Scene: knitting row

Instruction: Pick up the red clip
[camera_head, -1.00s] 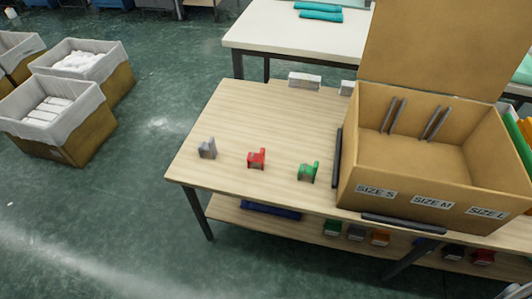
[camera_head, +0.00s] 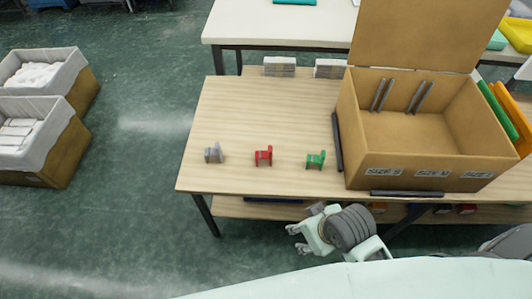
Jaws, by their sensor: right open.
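The red clip (camera_head: 264,156) stands on the wooden table (camera_head: 230,110), between a grey clip (camera_head: 213,153) on its left and a green clip (camera_head: 316,160) on its right. Nothing touches the red clip. My right gripper (camera_head: 302,230) is at the bottom of the head view, in front of the table's front edge and to the right of the red clip. It is open and well apart from the clip, with nothing seen in it. My left gripper is not in view.
A large open cardboard box (camera_head: 430,138) with size labels stands on the table's right side, with a dark bar (camera_head: 336,142) along its left. White stacks (camera_head: 279,67) lie at the back edge. The tabletop around the clips is clear. Lined bins (camera_head: 40,130) stand on the floor at left.

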